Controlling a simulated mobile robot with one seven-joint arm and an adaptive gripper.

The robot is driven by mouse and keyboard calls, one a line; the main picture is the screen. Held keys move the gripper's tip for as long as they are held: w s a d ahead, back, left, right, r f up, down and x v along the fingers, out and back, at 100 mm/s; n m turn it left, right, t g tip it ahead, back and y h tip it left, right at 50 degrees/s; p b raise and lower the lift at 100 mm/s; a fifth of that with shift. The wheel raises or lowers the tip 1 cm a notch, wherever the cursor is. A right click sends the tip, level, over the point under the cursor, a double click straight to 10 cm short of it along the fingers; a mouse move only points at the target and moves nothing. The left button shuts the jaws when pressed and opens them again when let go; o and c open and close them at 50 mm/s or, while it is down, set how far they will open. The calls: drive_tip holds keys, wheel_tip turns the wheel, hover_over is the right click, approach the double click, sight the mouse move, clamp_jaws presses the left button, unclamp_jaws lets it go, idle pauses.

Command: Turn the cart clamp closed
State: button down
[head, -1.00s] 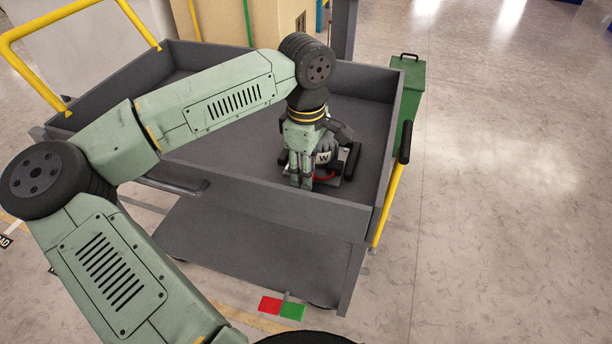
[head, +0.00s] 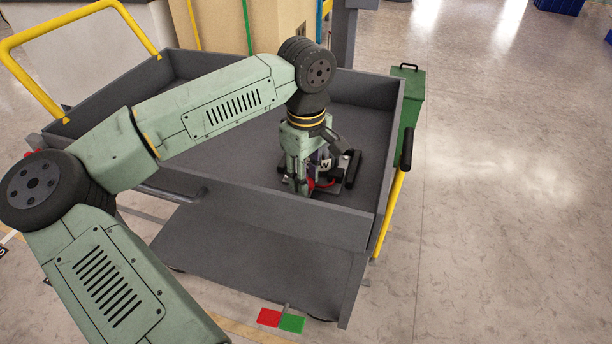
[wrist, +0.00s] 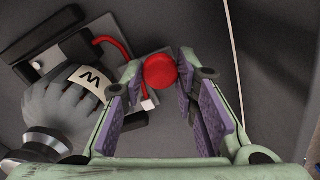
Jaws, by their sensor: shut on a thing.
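The clamp shows in the wrist view as a dark plate with black bars, a red curved bar (wrist: 118,55) and a round red knob (wrist: 160,71). It sits on the floor of the grey cart (head: 250,215), near its front right corner. A grey rounded body with a "W" label (wrist: 87,80) lies beside the knob, and its label also shows in the head view (head: 325,163). My gripper (head: 303,188) points down into the cart. In the wrist view its purple-padded fingers (wrist: 160,85) are on either side of the red knob, shut on it. The fingers partly hide the clamp in the head view.
The cart's raised walls surround the gripper. A red and green floor plate (head: 280,320) lies in front. Open floor (head: 510,210) is on the right.

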drive_tip(key=c, duration=1.2)
unclamp_jaws()
drive_tip(key=shift+c, duration=0.2)
wheel_tip(320, 180, up, 12)
drive_tip(key=shift+d, duration=0.1)
